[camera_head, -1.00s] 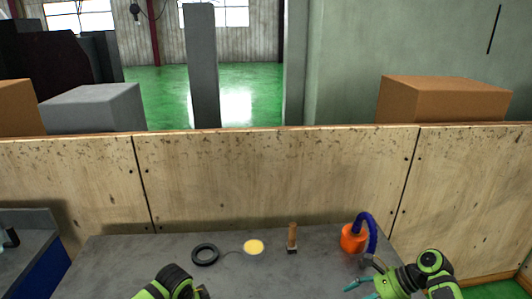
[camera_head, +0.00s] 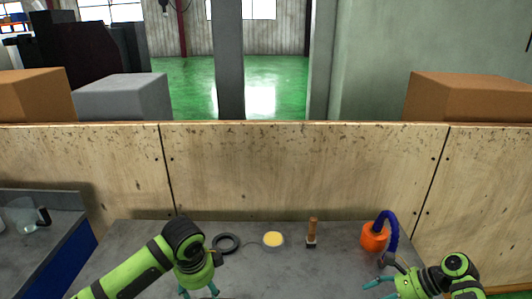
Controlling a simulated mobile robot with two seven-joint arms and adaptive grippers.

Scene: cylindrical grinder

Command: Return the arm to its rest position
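My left arm comes in from the lower left. Its gripper (camera_head: 199,291) points down at the bottom edge of the view, with two teal fingers spread apart and nothing seen between them. The fingers are partly cut off by the frame. My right gripper (camera_head: 379,290) is at the lower right, its teal fingers pointing left and apart, with nothing between them. It is just in front of an orange cup-like base with a blue curved hose (camera_head: 374,237) on the grey table (camera_head: 290,270).
A black ring (camera_head: 226,243), a yellow disc (camera_head: 273,239) and a wooden-handled brush-like tool (camera_head: 312,233) stand along the table's back. A wooden panel wall (camera_head: 300,170) rises behind. A side counter with a clear jug (camera_head: 25,216) is at left. The table's middle front looks clear.

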